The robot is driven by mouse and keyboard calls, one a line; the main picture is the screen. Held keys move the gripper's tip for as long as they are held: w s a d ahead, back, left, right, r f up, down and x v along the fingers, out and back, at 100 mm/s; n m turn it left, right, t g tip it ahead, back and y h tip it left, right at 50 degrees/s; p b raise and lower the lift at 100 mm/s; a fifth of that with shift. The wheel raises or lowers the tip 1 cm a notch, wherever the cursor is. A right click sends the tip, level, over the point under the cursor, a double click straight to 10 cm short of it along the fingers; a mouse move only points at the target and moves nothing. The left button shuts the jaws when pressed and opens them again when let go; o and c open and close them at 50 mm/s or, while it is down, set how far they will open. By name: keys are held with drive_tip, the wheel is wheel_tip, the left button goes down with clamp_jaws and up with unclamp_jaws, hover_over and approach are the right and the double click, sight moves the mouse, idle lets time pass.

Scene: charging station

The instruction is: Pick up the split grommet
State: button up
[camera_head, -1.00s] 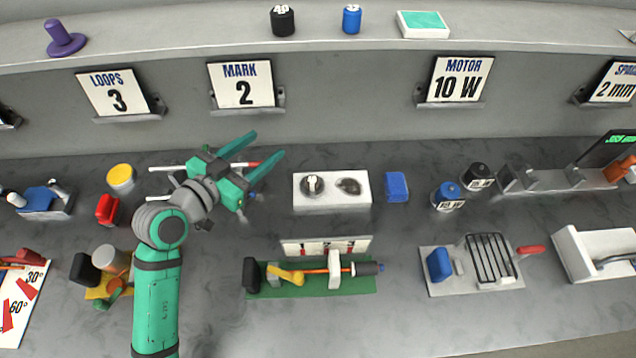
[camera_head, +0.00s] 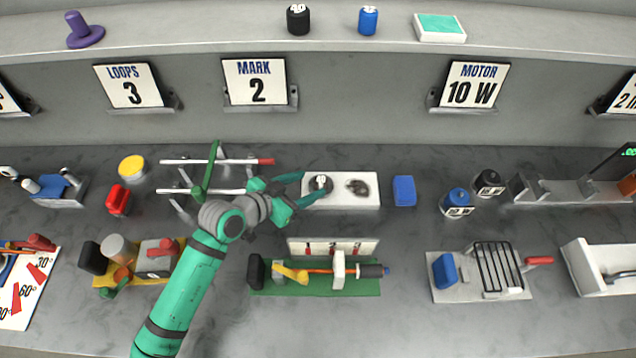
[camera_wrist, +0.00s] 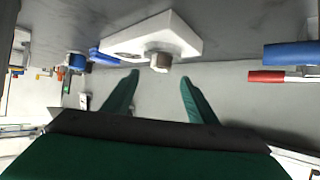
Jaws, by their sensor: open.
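I cannot tell for sure which part is the split grommet. A small grey round piece with a light top (camera_head: 320,182) sits at the left end of a white block (camera_head: 342,201), and a dark round piece (camera_head: 357,187) lies at its right. My gripper (camera_head: 313,180) is open and points at the left end of the block. In the wrist view the open fingers (camera_wrist: 159,79) show nothing between them. The grey piece (camera_wrist: 160,61) is just ahead of the gap, in front of the white block (camera_wrist: 185,33).
A blue block (camera_head: 404,190) stands right of the white block and also shows in the wrist view (camera_wrist: 103,57). Rods with a red end (camera_head: 266,162) lie behind my arm. A green fixture (camera_head: 330,288) stands in front. Free bench lies before the blue block.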

sight(320, 182)
drive_tip(key=x, duration=0.5)
drive_tip(key=shift+a+f, duration=0.2)
drive_tip(key=shift+s+a, duration=0.1)
drive_tip(key=shift+s, duration=0.1)
drive_tip(key=shift+c, duration=1)
drive_tip(key=shift+d, duration=0.3)
drive_tip(key=c, duration=0.9)
drive_tip(key=shift+a, duration=0.1)
